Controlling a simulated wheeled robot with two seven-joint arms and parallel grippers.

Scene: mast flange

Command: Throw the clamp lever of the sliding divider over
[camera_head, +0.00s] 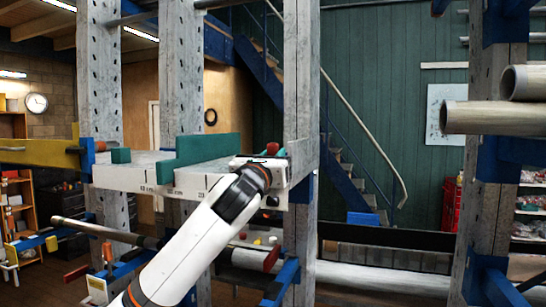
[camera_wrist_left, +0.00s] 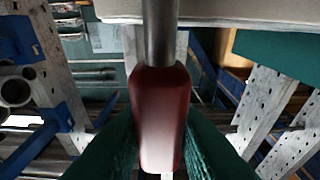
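The clamp lever shows in the left wrist view as a red handle (camera_wrist_left: 161,115) on a bare metal shaft (camera_wrist_left: 160,35). My left gripper (camera_wrist_left: 160,135) has its two dark green fingers against both sides of the handle, with no clear gap. In the head view my left gripper (camera_head: 262,168) is at the right end of the shelf front, largely hidden by its own wrist. A small red tip (camera_head: 272,148) shows just above it. The teal sliding divider (camera_head: 205,150) stands on the pale shelf (camera_head: 125,178), left of the gripper. My right gripper is out of view.
Grey perforated posts (camera_head: 301,90) frame the shelf, one close beside my left gripper. Pipes (camera_head: 490,117) stick out at the right. A rod (camera_head: 100,232) and blue brackets lie below the shelf. Open space lies between the middle and right posts.

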